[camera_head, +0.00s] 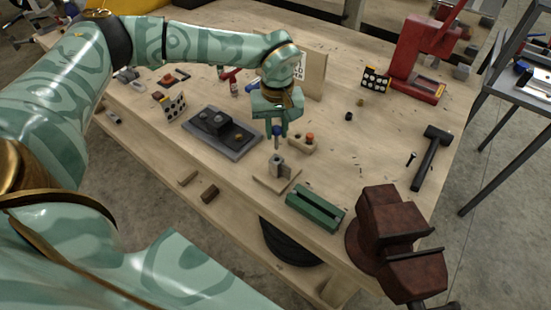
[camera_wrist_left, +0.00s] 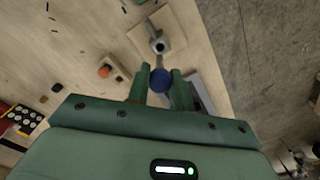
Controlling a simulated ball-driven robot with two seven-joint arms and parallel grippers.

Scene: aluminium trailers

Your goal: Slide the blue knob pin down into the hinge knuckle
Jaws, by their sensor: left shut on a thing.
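My left gripper (camera_head: 278,123) is shut on the blue knob pin (camera_head: 277,132), with the shank pointing down. The grey metal hinge knuckle (camera_head: 276,166) stands upright on a small wooden base, just below the pin. In the left wrist view the blue knob (camera_wrist_left: 161,80) sits between the two green fingertips (camera_wrist_left: 160,88). The knuckle (camera_wrist_left: 160,46) shows beyond it, with its round top opening visible. The pin appears above the knuckle and outside it; the exact gap and alignment are hard to tell. My right gripper is not in view.
A wooden block with an orange-topped piece (camera_head: 310,137) stands right behind the knuckle. A dark grey tray (camera_head: 235,150) lies left. A green slotted block (camera_head: 316,208) and a rust-red vise (camera_head: 385,235) are at the front right. A hammer (camera_head: 432,155) lies farther right.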

